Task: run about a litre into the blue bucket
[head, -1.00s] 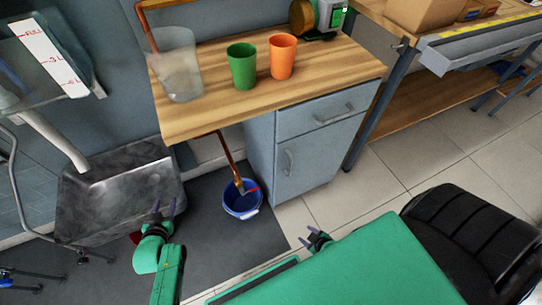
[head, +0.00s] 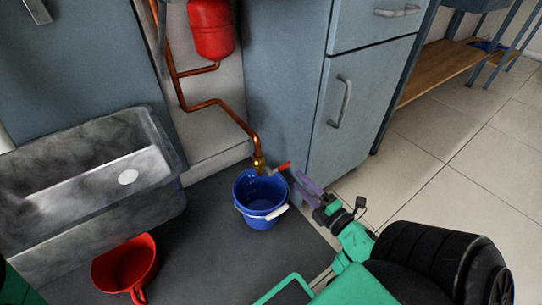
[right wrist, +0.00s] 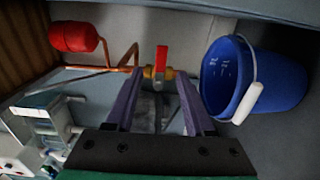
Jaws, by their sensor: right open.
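The blue bucket (head: 262,222) stands upright on the dark mat under the end of a copper pipe, its white handle grip hanging at the side. It also shows in the right wrist view (right wrist: 280,85). The brass tap (head: 259,162) is at the pipe's end above the bucket, with a red lever (head: 283,167) sticking out sideways, crosswise to the pipe in the right wrist view. I cannot tell if water is in the bucket; no stream shows. My right gripper (head: 304,188) is open and empty beside the tap, its fingers pointing at the red lever (right wrist: 161,58). My left gripper is out of view.
A grey sink trough (head: 85,215) stands at left, with a red bucket-like vessel (head: 128,268) in front of it. A red tank (head: 211,28) hangs on the pipework. A blue-grey cabinet (head: 350,110) stands right behind the bucket. Tiled floor is clear at right.

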